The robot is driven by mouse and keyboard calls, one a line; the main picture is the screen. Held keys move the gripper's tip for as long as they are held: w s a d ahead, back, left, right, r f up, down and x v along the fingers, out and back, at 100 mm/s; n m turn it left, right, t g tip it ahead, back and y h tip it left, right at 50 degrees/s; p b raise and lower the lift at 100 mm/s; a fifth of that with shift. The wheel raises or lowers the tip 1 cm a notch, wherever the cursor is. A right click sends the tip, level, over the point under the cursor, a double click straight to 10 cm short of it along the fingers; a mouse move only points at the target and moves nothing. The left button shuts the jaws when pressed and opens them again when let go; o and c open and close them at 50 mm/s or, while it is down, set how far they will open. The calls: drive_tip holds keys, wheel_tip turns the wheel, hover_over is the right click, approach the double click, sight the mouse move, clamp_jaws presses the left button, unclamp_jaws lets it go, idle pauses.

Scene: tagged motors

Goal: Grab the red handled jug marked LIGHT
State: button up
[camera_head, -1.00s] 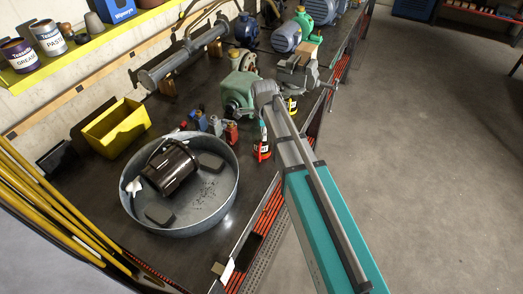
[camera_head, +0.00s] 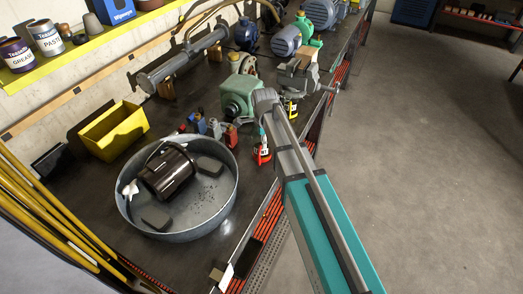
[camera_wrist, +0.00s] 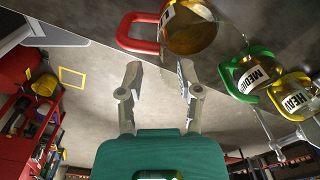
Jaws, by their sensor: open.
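In the wrist view, a jug of amber liquid (camera_wrist: 192,32) with a red handle (camera_wrist: 137,33) is at the top, cut off by the frame edge. Its white label is partly out of view and its word cannot be read. My gripper (camera_wrist: 158,76) is open and empty, its two fingers apart. The red handle is above the left finger in the picture, not between the fingers. A green-handled jug marked MEDIUM (camera_wrist: 255,68) and a yellow-handled jug marked HEAVY (camera_wrist: 292,93) are to the right. In the head view, the red-handled jug (camera_head: 262,153) is partly hidden by my arm.
A round metal tub (camera_head: 205,222) with a dark motor (camera_head: 168,174) stands on the bench left of my arm. A green machine (camera_head: 238,96) and small cans (camera_head: 214,128) are close to the jugs. The floor on the right (camera_head: 420,170) is clear.

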drive_tip(key=b, duration=0.5)
hover_over(264, 162)
drive_tip(key=shift+f, duration=2.5)
drive_tip(key=shift+c, duration=0.3)
clamp_jaws()
